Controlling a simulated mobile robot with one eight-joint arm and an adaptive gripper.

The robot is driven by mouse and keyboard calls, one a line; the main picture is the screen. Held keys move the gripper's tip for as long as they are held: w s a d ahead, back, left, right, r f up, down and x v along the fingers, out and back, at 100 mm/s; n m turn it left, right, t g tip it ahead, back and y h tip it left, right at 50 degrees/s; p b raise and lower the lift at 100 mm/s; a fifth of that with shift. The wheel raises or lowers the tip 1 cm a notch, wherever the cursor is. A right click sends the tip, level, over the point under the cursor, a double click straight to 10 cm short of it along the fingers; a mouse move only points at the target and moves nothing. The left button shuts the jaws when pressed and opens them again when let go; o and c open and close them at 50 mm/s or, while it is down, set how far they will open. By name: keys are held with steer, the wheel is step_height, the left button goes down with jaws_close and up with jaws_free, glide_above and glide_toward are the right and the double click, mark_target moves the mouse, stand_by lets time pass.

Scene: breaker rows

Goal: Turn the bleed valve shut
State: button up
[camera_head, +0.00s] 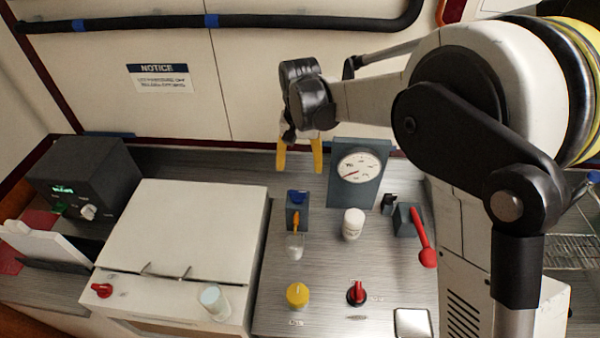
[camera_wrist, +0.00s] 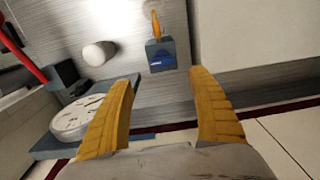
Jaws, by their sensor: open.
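My gripper (camera_head: 299,168) hangs open and empty above the back of the metal worktop, its yellow fingers pointing down. In the wrist view its fingers (camera_wrist: 158,98) are spread wide. A small grey-blue block (camera_head: 297,215) with a blue top and an orange lever (camera_head: 296,222) stands below and in front of the fingers; the block (camera_wrist: 161,56) also shows beyond the fingertips, untouched. A second grey valve body (camera_head: 405,221) with a long red handle (camera_head: 424,240) stands further right. No readable label shows which is the bleed valve.
A dial gauge (camera_head: 359,168) stands upright at the back, right of my gripper. A white cup (camera_head: 353,224), a clear glass (camera_head: 295,246), a yellow knob (camera_head: 297,295) and a red-black knob (camera_head: 357,292) occupy the worktop. A white cabinet (camera_head: 185,235) lies left.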

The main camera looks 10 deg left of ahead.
mark_target(298, 191)
steer(key=shift+a+f, duration=0.3)
steer(key=shift+f, duration=0.35)
step_height(298, 191, down, 10)
steer(key=shift+b, duration=0.75)
steer(key=shift+d, duration=0.1)
steer(key=c, duration=1.2)
